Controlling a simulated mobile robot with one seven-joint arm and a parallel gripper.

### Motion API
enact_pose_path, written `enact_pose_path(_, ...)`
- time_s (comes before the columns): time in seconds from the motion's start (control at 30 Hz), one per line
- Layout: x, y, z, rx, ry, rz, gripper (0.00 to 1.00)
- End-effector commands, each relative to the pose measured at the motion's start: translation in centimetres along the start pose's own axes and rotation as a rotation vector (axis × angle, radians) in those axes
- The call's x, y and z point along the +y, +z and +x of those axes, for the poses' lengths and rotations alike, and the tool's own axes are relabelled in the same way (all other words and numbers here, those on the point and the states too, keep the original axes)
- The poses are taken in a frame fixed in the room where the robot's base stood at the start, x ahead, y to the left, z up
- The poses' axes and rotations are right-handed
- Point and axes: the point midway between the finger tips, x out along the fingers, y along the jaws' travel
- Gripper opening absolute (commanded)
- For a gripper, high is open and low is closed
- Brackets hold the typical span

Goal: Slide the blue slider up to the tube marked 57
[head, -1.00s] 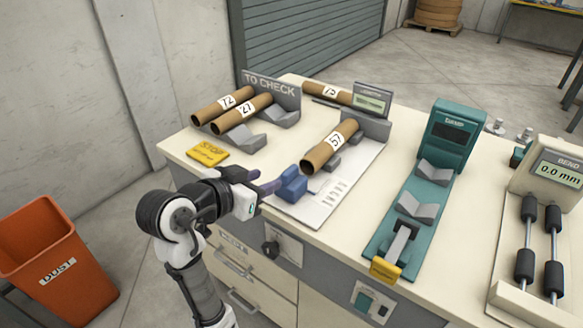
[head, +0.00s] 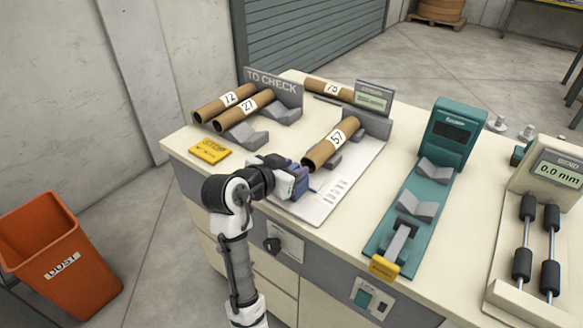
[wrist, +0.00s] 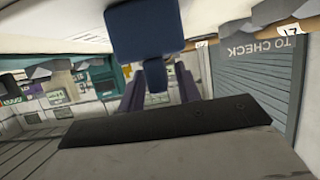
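The tube marked 57 (head: 333,143) lies tilted on grey V-rests on a white scaled plate, its near open end facing the front left. The blue slider (head: 303,172) is at that near end, mostly hidden by my gripper (head: 292,180). I cannot tell whether slider and tube touch. In the wrist view, the dark blue slider (wrist: 145,28) is at top centre, with a narrower part hanging down. My gripper's two purple fingers (wrist: 160,92) stand apart below it, one on each side of the narrower part, with background showing between them.
Tubes 72 (head: 224,103) and 27 (head: 244,110) rest on the left by the TO CHECK sign (head: 272,85). Tube 75 (head: 328,90) lies behind. A yellow STOP block (head: 209,151) sits at the front left. A teal gauge stand (head: 400,220) is on the right.

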Motion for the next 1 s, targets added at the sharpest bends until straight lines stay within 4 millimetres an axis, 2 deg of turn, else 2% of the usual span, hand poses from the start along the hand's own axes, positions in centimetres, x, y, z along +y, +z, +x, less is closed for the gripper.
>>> enact_pose_path(0.03,0.0,0.0,0.0,0.0,0.0,0.0,0.26)
enact_pose_path(0.23,0.0,0.0,0.0,0.0,0.0,0.0,0.0)
enact_pose_path(0.4,0.0,-0.2,0.3,0.0,0.001,0.0,0.0)
enact_pose_path(0.6,0.1,-1.2,2.6,0.0,0.003,0.002,0.0)
enact_pose_path(0.87,0.0,-1.1,2.7,0.0,0.001,0.0,0.0)
enact_pose_path(0.9,0.0,-1.1,2.7,0.0,0.001,0.0,0.22)
enact_pose_path(1.0,0.0,-1.1,2.7,0.0,0.001,0.0,0.35)
